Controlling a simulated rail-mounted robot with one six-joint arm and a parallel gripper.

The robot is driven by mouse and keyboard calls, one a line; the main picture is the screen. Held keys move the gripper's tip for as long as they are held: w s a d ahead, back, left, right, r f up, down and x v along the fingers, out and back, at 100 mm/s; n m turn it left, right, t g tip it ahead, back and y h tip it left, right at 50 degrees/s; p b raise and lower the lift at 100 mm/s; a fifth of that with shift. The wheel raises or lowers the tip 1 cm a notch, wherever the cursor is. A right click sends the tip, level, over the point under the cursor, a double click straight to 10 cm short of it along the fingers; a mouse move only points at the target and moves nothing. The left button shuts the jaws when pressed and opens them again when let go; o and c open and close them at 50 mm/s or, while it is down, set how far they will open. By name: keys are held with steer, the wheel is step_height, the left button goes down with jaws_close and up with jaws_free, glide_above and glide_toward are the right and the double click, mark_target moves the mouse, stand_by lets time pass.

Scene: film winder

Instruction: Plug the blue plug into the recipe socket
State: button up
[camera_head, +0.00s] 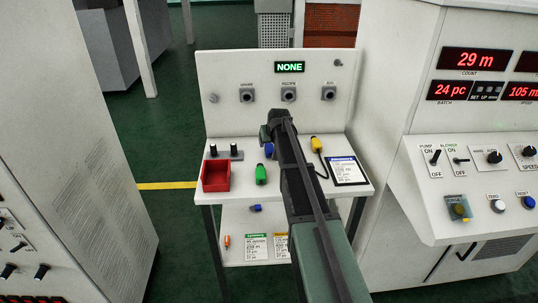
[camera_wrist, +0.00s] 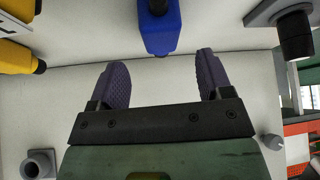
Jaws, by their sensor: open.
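The blue plug (camera_wrist: 160,30) stands out at the top middle of the wrist view, in line with the gap between my fingers and just beyond their tips. In the head view the blue plug (camera_head: 269,150) shows only in part, behind the end of my arm. My gripper (camera_wrist: 161,72) is open and empty, its two purple pads wide apart. The recipe socket (camera_head: 288,94) is the middle one of three in a row on the upright white panel (camera_head: 225,75). A green display above it reads NONE. One socket (camera_wrist: 38,165) shows at the lower left of the wrist view.
A green plug (camera_head: 261,174) and a yellow plug (camera_head: 316,144) lie on the tabletop with a red tray (camera_head: 216,175) and a card (camera_head: 346,170). Black pegs (camera_head: 236,152) stand behind the tray. A lower shelf holds a small blue piece (camera_head: 255,208). Cabinets flank both sides.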

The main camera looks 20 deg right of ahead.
mark_target(269, 145)
steer(key=b+x, duration=0.4)
steer(key=x, duration=0.1)
steer(key=shift+a+f, duration=0.1)
steer(key=shift+f, duration=0.05)
steer(key=shift+r, duration=0.2)
steer(key=c, duration=1.1)
steer(key=shift+c, duration=0.2)
steer(key=shift+r, duration=0.1)
step_height(269, 145, up, 20)
steer(key=p, duration=2)
